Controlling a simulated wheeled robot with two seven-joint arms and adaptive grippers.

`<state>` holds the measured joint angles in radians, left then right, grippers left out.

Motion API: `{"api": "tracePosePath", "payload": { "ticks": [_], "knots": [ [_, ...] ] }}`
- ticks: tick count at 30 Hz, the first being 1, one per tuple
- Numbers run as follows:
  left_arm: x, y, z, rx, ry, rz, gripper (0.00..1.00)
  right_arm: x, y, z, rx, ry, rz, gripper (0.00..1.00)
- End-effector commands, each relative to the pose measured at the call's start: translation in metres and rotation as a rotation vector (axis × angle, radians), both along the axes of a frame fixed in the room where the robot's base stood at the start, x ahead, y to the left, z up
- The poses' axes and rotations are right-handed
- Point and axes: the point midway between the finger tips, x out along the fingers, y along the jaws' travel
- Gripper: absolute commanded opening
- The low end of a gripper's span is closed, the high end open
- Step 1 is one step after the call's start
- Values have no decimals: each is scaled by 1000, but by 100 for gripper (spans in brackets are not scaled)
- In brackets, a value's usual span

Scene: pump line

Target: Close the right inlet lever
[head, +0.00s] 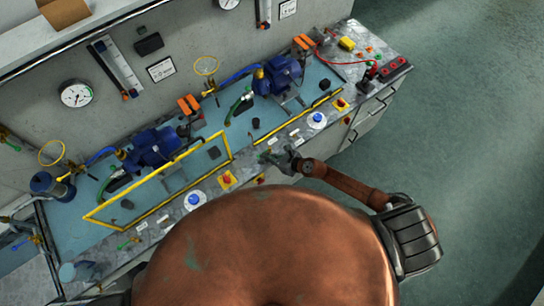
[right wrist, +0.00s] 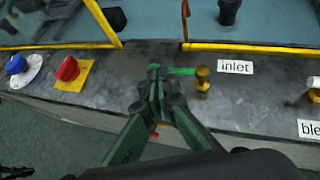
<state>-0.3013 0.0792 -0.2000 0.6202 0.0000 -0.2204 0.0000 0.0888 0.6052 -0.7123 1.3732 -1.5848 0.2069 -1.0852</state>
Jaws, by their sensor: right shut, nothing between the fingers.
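The right inlet lever (right wrist: 182,71) is a bright green bar at the bench edge. In the right wrist view it lies roughly level, pointing left from its brass valve (right wrist: 203,80), beside the "inlet" label (right wrist: 235,67). My right gripper (right wrist: 156,82) is shut and empty, with its fingertips close to the lever's free end. I cannot tell whether they touch it. In the head view my right gripper (head: 270,157) is at the front edge of the bench, where it partly hides the lever. My left gripper is not seen.
A red knob (right wrist: 67,69) on a yellow plate and a blue knob (right wrist: 17,65) sit left of the gripper. A "bleed" label (right wrist: 312,130) is at right. Yellow rails (right wrist: 250,48) border the blue pump trays behind. Open floor (head: 440,150) lies to the right.

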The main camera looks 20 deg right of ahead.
Motion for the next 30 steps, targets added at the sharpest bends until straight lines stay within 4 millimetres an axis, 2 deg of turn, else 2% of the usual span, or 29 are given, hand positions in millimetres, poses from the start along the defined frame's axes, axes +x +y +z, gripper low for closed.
{"api": "tracePosePath", "payload": {
  "ticks": [17,30],
  "knots": [
    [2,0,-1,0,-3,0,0,1,-1,0,0,0,-1,0],
    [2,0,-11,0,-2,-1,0,3,-16,0,0,0,0,0]
  ]
}}
